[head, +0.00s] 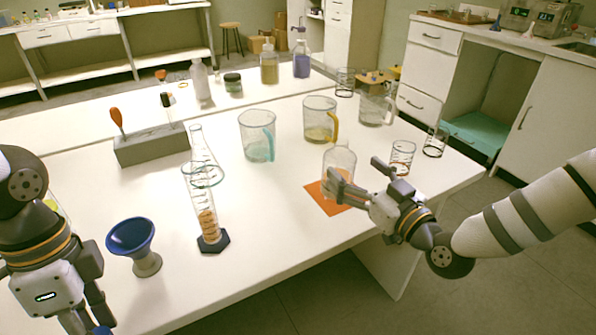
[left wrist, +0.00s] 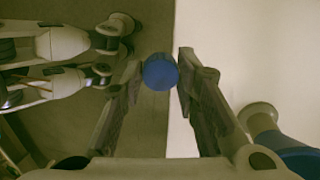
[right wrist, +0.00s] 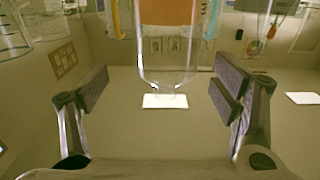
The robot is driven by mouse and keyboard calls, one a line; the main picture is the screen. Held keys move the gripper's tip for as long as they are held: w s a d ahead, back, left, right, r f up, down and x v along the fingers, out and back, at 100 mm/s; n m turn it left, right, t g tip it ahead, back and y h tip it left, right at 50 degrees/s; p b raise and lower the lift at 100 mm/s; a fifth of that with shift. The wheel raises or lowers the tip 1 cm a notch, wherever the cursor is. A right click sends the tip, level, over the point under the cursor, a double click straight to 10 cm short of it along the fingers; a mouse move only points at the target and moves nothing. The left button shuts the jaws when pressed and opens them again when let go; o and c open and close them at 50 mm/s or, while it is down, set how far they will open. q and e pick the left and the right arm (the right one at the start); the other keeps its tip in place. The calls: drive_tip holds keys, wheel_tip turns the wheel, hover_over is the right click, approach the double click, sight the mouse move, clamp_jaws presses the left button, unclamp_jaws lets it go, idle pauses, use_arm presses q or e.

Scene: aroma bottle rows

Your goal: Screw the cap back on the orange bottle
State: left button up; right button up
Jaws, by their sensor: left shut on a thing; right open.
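A clear, uncapped bottle (head: 341,159) stands upright on an orange mat (head: 325,205) near the table's right front edge. Orange shows in its lower part in the right wrist view (right wrist: 166,55); I cannot tell liquid from mat. My right gripper (head: 354,178) is open beside the bottle. In the right wrist view the bottle lies between its spread fingers (right wrist: 160,88), with gaps on both sides. My left gripper (left wrist: 160,72) is shut on a blue cap (left wrist: 160,71), held beyond the table's front edge. In the head view the cap (head: 102,331) is mostly cut off at the bottom.
A blue funnel (head: 131,236) and a graduated cylinder (head: 205,210) stand on the left part of the table. Jugs, including a yellow-handled one (head: 319,118), stand behind the bottle. Beakers (head: 402,157) stand to its right. The table front between cylinder and mat is clear.

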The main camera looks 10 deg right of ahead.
sight(340, 157)
use_arm(q)
drive_tip(key=shift+f, duration=0.35)
use_arm(e)
drive_tip(key=x, duration=0.5)
drive_tip(key=shift+s+a+r, duration=0.1)
drive_tip(key=shift+a+r, duration=0.2)
drive_tip(key=shift+a, duration=0.05)
drive_tip(key=shift+r, duration=0.1)
drive_tip(key=c, duration=1.7)
use_arm(q)
drive_tip(key=shift+r, duration=0.1)
use_arm(e)
drive_tip(key=shift+r, duration=0.1)
